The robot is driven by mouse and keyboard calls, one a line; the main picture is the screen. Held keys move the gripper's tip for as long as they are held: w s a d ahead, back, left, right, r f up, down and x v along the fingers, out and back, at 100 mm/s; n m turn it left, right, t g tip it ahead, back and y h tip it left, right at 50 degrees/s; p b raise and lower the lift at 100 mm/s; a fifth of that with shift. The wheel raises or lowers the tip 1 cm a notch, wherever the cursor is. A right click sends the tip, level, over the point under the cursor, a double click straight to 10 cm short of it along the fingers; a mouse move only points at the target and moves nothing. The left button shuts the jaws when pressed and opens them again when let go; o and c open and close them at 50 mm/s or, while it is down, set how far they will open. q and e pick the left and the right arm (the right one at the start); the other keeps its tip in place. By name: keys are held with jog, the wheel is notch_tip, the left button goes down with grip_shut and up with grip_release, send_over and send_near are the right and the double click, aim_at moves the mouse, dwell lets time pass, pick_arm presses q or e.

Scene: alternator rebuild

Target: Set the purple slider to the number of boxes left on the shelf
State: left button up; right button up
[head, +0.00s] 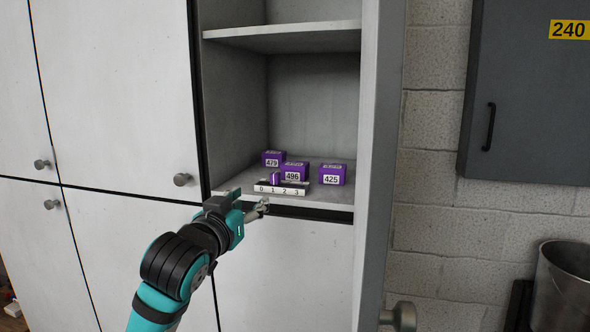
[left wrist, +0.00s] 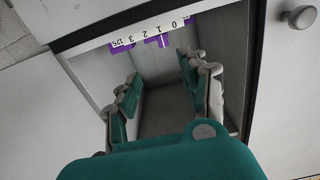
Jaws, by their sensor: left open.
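Three purple boxes stand on the cabinet shelf in the head view: box 479 (head: 272,158) at the back left, box 496 (head: 293,171) in the middle and box 425 (head: 332,175) at the right. A white scale (head: 280,190) marked 0 to 3 sits at the shelf's front edge. The purple slider (head: 275,178) stands at about 1; it also shows in the left wrist view (left wrist: 163,41). My left gripper (head: 263,206) is open and empty, just in front of and below the scale. In the left wrist view its fingers (left wrist: 160,78) are wide apart. My right gripper is out of view.
An empty upper shelf (head: 290,37) is above. Closed white doors with round knobs (head: 182,180) are at left. The open door edge (head: 368,120) bounds the right side. A grey wall cabinet (head: 525,100) and metal bin (head: 565,285) are further right.

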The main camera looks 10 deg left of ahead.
pick_arm(q)
jog(key=p, duration=0.4)
send_near(274, 175)
jog(key=w+p, duration=0.3)
jog(key=w, duration=0.6)
jog(key=shift+w, duration=0.25)
jog(key=shift+w+d+f, duration=0.1)
jog(key=shift+w, duration=0.25)
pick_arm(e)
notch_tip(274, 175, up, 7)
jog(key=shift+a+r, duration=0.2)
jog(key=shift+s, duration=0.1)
pick_arm(q)
grip_shut()
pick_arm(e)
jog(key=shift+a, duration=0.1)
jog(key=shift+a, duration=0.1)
